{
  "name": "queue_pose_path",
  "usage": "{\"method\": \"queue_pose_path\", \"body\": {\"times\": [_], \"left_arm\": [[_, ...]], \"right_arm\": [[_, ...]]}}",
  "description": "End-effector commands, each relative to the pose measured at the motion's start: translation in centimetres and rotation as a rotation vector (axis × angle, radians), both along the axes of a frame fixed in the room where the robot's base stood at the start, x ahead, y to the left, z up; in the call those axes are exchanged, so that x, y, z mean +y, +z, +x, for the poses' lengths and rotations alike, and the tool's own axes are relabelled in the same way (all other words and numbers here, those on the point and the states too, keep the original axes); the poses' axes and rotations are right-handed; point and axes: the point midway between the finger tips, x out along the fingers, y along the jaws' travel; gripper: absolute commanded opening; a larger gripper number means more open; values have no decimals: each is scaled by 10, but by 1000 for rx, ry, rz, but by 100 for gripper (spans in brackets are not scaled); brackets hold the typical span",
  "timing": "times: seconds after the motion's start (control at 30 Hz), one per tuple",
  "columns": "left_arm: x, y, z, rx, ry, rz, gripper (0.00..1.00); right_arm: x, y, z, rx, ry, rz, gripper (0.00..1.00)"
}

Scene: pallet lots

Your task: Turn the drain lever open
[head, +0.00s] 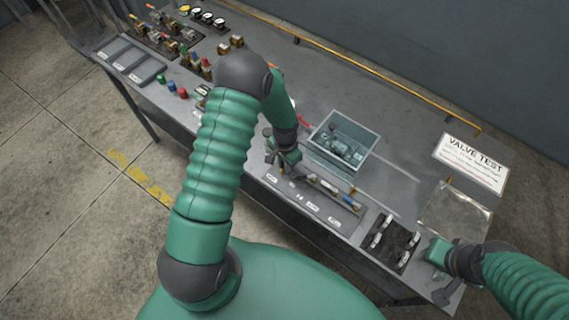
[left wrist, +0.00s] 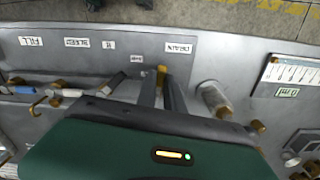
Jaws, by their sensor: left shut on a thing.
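My left gripper (head: 285,168) reaches down to the row of valves along the bench's front edge. In the left wrist view its two fingers (left wrist: 160,92) are shut around the drain lever, whose brass tip (left wrist: 161,70) shows between them beside the DRAIN label (left wrist: 179,48). The rest of the lever is hidden by the gripper, so its angle cannot be told. My right gripper (head: 448,280) is at the bench's right front, over nothing I can make out; its fingers are too small to read.
Other valve levers, one with a blue handle (left wrist: 65,92), lie beside the gripper. A VALVE TEST sign (head: 472,160) and a black rack (head: 392,243) are at the right. The bench's back middle is clear.

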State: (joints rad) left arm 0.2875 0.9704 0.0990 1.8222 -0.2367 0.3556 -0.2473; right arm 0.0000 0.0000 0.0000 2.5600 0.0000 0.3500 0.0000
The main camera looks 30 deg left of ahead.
Motion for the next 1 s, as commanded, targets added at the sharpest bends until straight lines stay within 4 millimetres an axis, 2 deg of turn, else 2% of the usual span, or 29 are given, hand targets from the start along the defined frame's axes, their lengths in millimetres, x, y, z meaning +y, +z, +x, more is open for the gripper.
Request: {"method": "queue_pose_path", "body": {"times": [0.33, 0.9, 0.93, 1.0], "left_arm": [[-5, -2, -5, 8, 151, 1, 0], [-8, -3, -7, 15, 178, -1, 0], [-8, -3, -7, 16, 178, -1, 16], [-8, -3, -6, 14, 178, -1, 25]], "right_arm": [[0, -6, 0, 0, 0, 0, 36], [0, -7, 0, 0, 0, 0, 36], [0, -7, 0, 0, 0, 0, 36], [0, -7, 0, 0, 0, 0, 36]]}}
